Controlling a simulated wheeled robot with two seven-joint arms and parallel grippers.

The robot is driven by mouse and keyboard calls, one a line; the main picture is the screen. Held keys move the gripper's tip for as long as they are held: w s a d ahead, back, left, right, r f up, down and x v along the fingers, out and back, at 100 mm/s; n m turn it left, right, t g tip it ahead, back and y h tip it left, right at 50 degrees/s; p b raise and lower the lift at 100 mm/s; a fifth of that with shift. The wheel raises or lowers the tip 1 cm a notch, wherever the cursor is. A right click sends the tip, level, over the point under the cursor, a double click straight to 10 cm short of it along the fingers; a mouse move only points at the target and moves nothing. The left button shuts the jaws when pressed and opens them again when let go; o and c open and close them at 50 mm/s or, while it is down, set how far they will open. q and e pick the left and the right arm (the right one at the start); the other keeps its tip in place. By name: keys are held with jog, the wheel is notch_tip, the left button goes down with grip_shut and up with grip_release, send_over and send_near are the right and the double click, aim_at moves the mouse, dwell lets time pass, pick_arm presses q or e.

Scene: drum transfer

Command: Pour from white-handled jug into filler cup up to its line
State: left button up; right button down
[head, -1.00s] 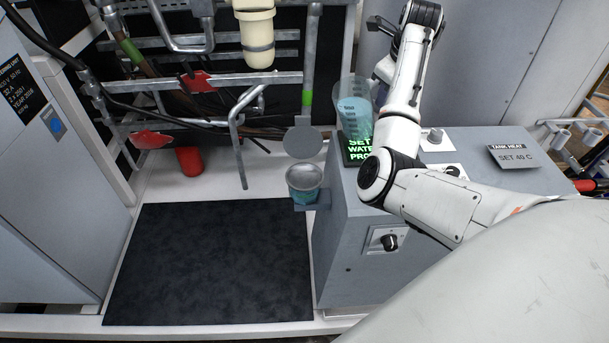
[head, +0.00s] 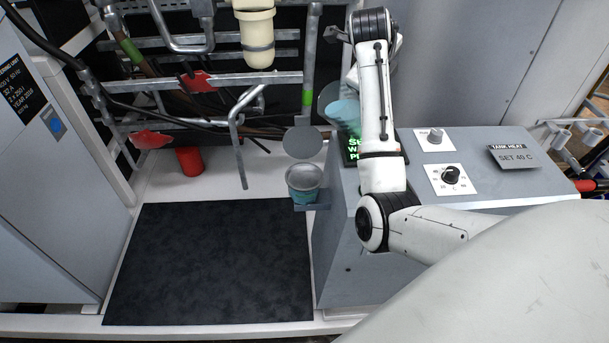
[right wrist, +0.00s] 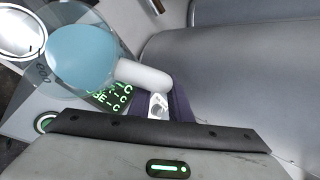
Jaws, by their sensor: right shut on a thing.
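The clear jug (head: 343,112) holds pale blue liquid and is tilted, its mouth toward the left, over the left edge of the grey console. My arm partly covers it in the head view. In the right wrist view its white handle (right wrist: 143,75) runs between my fingers. My right gripper (right wrist: 160,98) is shut on that handle; in the head view the gripper is mostly hidden behind my arm. The filler cup (head: 303,181), a small grey-rimmed cup with teal at its lower part, stands below and left of the jug. Its line cannot be made out. My left gripper is not in view.
The grey console (head: 440,215) has knobs, a tank heat sign (head: 513,156) and a green-lit display (head: 357,152) partly covered by my arm. A round grey flap (head: 302,142) stands behind the cup. A black mat (head: 210,262) lies clear at left.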

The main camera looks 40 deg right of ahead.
jog(key=shift+w+a+r+n+h, duration=0.1)
jog(key=shift+a+r+n+h, duration=0.05)
jog(key=shift+a+r+h, duration=0.4)
jog(key=shift+w+a+r+n+h, duration=0.1)
jog(key=shift+a+r+n+h, duration=0.15)
jog(key=shift+h, duration=0.5)
dwell(0.9)
jog(key=shift+a+r+h, duration=0.2)
jog(key=shift+a+h, duration=0.5)
jog(key=shift+h, duration=0.2)
dwell(1.8)
jog(key=shift+a+f+n+h, duration=0.3)
jog(key=shift+a+f+h, duration=0.05)
jog(key=shift+a+h, duration=0.25)
dwell(1.8)
jog(key=shift+d, duration=0.1)
jog(key=d+m+y, duration=0.1)
jog(key=d+y, duration=0.1)
jog(key=y, duration=0.1)
jog(key=shift+s+d+r, duration=0.1)
jog(key=shift+d+r, duration=0.05)
jog(key=shift+d, duration=0.05)
jog(key=shift+d+f+y, duration=0.3)
jog(key=shift+y, duration=0.2)
